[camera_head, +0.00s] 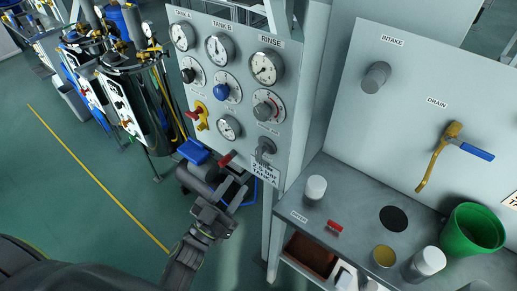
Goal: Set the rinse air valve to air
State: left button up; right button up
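The grey panel (247,106) carries a column labelled RINSE (271,41). That column holds a round gauge (266,68), a knob with a red-marked dial (266,107) and a dark grey valve handle (265,149) at the bottom. The writing around this handle is too small to read. A red handle (227,159) sits to its left at the panel's lower edge. My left gripper (222,197) is below the panel, down and left of the grey handle and apart from it. Its finger gap is unclear. My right gripper is out of view.
A red and yellow valve (199,116) and a blue knob (222,92) are farther left on the panel. At right, a bench (349,213) holds white jars (315,188) and a green cup (471,230). A blue-handled drain valve (470,150) is above it. Green floor lies left.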

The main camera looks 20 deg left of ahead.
aim_at(256, 156)
pick_arm(q)
jog(key=p+x, duration=0.2)
jog(key=x, duration=0.9)
jog(key=shift+w, duration=0.3)
jog(key=shift+c, duration=0.3)
grip_shut()
